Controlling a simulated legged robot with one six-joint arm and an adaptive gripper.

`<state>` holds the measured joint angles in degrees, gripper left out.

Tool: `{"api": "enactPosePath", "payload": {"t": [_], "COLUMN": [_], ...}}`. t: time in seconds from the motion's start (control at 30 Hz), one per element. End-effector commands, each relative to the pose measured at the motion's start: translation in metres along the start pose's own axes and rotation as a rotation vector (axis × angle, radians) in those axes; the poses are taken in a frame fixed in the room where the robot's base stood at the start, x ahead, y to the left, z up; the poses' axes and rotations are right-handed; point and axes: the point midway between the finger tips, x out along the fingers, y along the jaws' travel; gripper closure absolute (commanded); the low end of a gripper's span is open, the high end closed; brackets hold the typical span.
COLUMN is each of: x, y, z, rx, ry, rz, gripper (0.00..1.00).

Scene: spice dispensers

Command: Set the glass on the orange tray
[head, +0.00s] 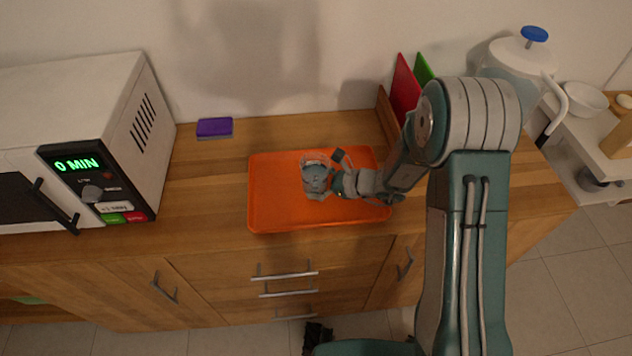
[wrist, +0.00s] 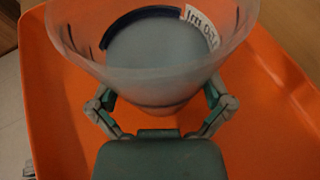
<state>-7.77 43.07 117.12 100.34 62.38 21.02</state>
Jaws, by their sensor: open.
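The glass (wrist: 160,95) is a clear cup with a white volume label on its side. In the wrist view it stands over the orange tray (wrist: 62,130), between the fingers of my gripper (wrist: 160,100). In the head view the glass (head: 315,177) is over the middle of the orange tray (head: 270,215), and my gripper (head: 325,176) reaches it from the right. The fingers are open on both sides of the glass. The glass looks upright and appears to rest on the tray; its contact with the tray is partly hidden.
A white microwave (head: 75,130) stands at the left of the wooden counter (head: 205,180). A purple sponge (head: 214,127) lies behind the tray to the left. Red and green boards (head: 405,90) stand at the back right. A white pitcher (head: 522,70) is farther right.

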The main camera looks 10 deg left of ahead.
Motion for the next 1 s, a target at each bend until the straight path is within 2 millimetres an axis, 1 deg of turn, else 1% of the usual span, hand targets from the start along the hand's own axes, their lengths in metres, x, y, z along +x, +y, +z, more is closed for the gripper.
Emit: {"api": "enactPosePath", "payload": {"t": [0.07, 0.17, 0.27, 0.5, 0.6, 0.7, 0.83, 1.0], "x": [-0.001, -0.012, -0.030, -0.081, -0.099, -0.111, -0.119, -0.121], "y": [0.000, -0.001, -0.001, -0.001, -0.001, -0.001, 0.000, 0.000], "z": [0.002, 0.001, 0.001, 0.001, 0.001, 0.001, 0.001, 0.001], "rx": [-0.001, 0.000, 0.001, 0.000, 0.001, 0.000, 0.000, -0.002], "ry": [0.000, 0.000, -0.001, -0.001, 0.000, -0.001, 0.000, 0.001], "rz": [-0.001, -0.004, -0.005, -0.005, -0.005, -0.003, -0.001, 0.001], "gripper": [0.00, 0.00, 0.00, 0.00, 0.00, 0.00, 0.00, 0.00]}}
